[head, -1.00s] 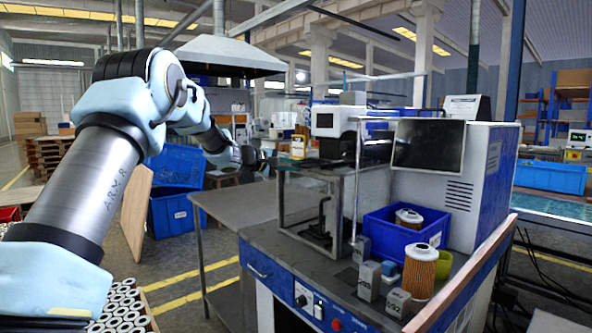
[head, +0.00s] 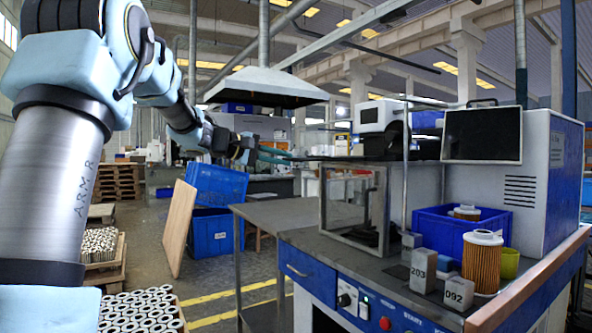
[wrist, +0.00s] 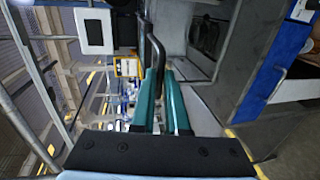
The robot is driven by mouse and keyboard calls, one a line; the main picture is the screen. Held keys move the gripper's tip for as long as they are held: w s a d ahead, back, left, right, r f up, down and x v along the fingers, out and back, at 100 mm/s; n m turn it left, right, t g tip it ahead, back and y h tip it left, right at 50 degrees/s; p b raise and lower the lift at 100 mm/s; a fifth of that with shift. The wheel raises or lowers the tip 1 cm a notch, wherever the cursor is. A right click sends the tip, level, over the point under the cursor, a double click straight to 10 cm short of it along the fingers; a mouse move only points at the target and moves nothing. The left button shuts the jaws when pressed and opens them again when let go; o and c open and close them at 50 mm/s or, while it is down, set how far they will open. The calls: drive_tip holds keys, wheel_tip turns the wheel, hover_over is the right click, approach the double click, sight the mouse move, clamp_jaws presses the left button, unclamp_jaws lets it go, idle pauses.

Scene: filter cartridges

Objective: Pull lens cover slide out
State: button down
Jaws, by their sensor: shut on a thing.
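My gripper (head: 300,158) reaches level toward the machine head, above the metal frame on the bench. In the wrist view, its two long teal fingers (wrist: 161,72) are close together, shut on a dark bent bar (wrist: 154,62) that looks like the handle of the lens cover slide. In the head view, a thin dark strip (head: 340,158) runs from the fingertips toward the white and black machine head (head: 380,118). The slide's far end is hidden, so I cannot tell how far out it is.
The bench holds a blue crate (head: 432,232), a pleated filter cartridge (head: 482,265), grey blocks marked 203 (head: 423,272) and 092 (head: 458,294), and a monitor (head: 482,135). A wooden board (head: 178,228) leans by blue bins (head: 215,232).

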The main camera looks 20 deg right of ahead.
drive_tip(key=shift+s+a+f, duration=0.1)
drive_tip(key=shift+a, duration=0.35)
drive_tip(key=c, duration=0.9)
unclamp_jaws()
drive_tip(key=b+v, duration=0.1)
drive_tip(key=v, duration=0.9)
drive_tip(key=shift+a, duration=0.35)
